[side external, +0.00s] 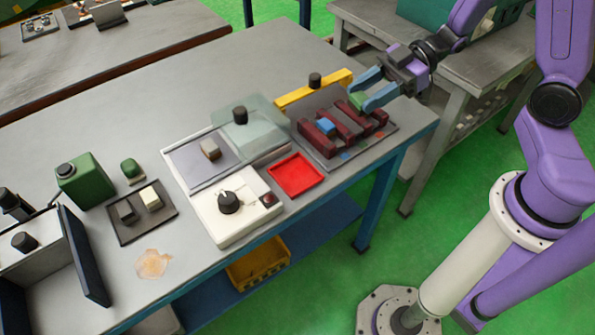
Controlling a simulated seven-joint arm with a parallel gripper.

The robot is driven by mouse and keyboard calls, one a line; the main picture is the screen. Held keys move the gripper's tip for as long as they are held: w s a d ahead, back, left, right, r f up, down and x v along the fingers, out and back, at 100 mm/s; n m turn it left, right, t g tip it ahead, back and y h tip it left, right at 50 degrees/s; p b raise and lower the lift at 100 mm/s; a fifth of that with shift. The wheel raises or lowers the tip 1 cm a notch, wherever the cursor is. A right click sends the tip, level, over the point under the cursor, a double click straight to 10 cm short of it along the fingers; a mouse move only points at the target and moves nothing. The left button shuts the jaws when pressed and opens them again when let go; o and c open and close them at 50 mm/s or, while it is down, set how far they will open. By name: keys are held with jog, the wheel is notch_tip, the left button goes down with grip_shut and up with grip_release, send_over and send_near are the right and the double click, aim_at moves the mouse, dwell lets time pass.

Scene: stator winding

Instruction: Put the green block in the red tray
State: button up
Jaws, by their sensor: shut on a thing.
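My gripper (374,92) is at the upper right, over the far right part of the grey fixture plate. Its blue fingers are shut on the green block (357,99), which shows between the fingertips near the dark red bars. I cannot tell whether the block is clear of the bars or touching them. The red tray (296,175) lies flat on the table near its front edge, to the lower left of my gripper. The tray is empty.
The fixture plate (345,158) carries several dark red bars (341,132) and a blue block (325,126), with a yellow bar (313,90) behind. A white box with a black knob (229,202) stands left of the tray. The table's back left area is clear.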

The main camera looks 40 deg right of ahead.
jog(key=w+a+f+m+t+h, duration=0.1)
jog(key=w+a+f+m+t, duration=0.15)
jog(key=a, duration=0.45)
jog(key=m+t+h, duration=0.3)
jog(key=m+t, duration=0.1)
jog(key=t, duration=0.1)
send_over(302, 177)
jog(key=shift+f, duration=2.3)
jog(key=shift+g, duration=0.25)
jog(key=shift+d+f, duration=0.1)
jog(key=shift+f, duration=3.75)
jog(key=shift+f, duration=0.2)
jog(key=o, duration=1.1)
jog(key=shift+c, duration=0.2)
jog(key=shift+r, duration=0.1)
